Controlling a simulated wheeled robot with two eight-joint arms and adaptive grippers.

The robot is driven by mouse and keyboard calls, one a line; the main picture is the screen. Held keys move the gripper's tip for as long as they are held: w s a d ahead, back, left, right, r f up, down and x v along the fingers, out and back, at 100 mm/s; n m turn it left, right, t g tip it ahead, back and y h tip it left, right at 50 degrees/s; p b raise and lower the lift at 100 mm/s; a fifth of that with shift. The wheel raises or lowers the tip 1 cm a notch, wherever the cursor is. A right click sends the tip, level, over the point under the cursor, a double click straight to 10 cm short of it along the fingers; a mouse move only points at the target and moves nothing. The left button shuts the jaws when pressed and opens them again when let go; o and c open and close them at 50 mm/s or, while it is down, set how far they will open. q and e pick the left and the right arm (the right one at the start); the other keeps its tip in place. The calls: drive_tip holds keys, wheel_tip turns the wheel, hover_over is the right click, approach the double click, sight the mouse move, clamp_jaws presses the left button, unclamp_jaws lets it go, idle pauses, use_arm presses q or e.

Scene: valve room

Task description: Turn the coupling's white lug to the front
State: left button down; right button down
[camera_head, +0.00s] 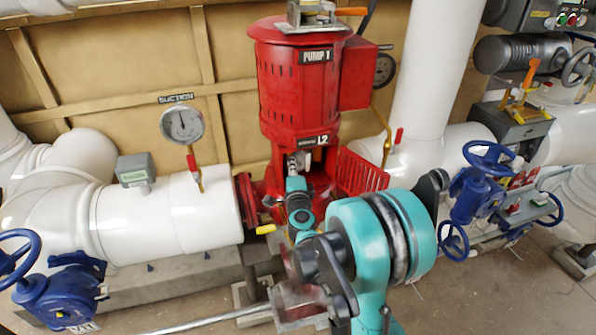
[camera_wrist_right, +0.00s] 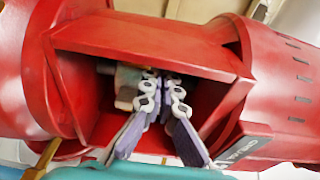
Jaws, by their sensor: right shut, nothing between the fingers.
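The red pump (camera_head: 297,95), labelled PUMP 1, stands upright in the middle of the head view. Its lower housing has an open window, and my right gripper (camera_head: 298,162) reaches into it. In the right wrist view the two fingers of my right gripper (camera_wrist_right: 164,84) are together inside the window, with nothing held. A pale grey-and-beige part, apparently the coupling (camera_wrist_right: 127,82), shows just left of the fingertips. The fingers overlap it in the picture; I cannot tell whether they touch it. The white lug is not clearly made out. My left gripper is not in view.
A red mesh guard (camera_head: 362,172) stands right of the window. The red housing rim (camera_wrist_right: 150,55) closely surrounds the fingers. A white pipe with a gauge (camera_head: 183,125) lies left. Blue valves (camera_head: 480,185) stand right. Open floor lies at the lower right.

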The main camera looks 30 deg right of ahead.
drive_tip(key=shift+w, duration=0.1)
drive_tip(key=shift+w+a, duration=0.4)
drive_tip(key=shift+w, duration=0.3)
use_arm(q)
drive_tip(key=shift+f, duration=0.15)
use_arm(e)
drive_tip(key=shift+s+d, duration=0.1)
drive_tip(key=shift+s, duration=0.05)
